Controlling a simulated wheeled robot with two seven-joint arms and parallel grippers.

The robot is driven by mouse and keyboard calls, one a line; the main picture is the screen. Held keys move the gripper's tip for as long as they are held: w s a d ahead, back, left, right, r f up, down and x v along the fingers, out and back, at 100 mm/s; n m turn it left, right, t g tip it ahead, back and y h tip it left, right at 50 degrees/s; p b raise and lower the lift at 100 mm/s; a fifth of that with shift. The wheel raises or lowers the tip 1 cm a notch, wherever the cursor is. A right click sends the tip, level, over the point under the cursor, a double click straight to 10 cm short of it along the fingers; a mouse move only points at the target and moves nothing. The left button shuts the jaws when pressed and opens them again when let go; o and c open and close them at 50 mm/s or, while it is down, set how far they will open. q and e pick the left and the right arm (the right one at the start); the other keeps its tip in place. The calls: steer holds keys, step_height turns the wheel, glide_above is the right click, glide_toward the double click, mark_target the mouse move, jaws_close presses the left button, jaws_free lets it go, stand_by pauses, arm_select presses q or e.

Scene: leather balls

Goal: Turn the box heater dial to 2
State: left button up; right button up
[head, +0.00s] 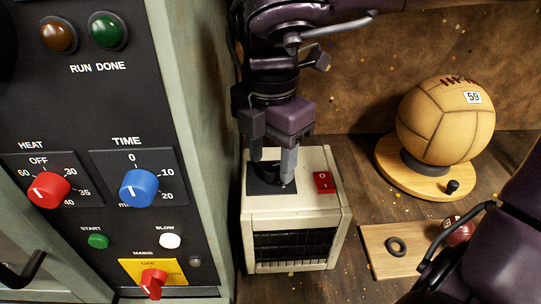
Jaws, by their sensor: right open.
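The box heater (318,208) is a cream box with a dark front grille, standing on the wooden bench right of the tall control cabinet. Its top has a dark dial plate (258,187) and a red rocker switch (324,182). My right gripper (272,168) points down over the dial plate, open, with its fingertips low at the plate. The fingers and their shadow hide most of the dial, so its pointer and numbers cannot be read. I cannot tell whether the fingers touch the dial. My left gripper is not in view.
The cabinet's panel (110,220) stands close at left, with red HEAT and blue TIME knobs. A tan ball (445,120) numbered 59 rests on a round wooden stand (392,160).

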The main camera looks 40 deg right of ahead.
mark_target(270, 166)
step_height(270, 166, up, 7)
steer(key=shift+f+p, duration=0.1)
steer(key=shift+p, duration=0.95)
steer(key=shift+r, duration=0.2)
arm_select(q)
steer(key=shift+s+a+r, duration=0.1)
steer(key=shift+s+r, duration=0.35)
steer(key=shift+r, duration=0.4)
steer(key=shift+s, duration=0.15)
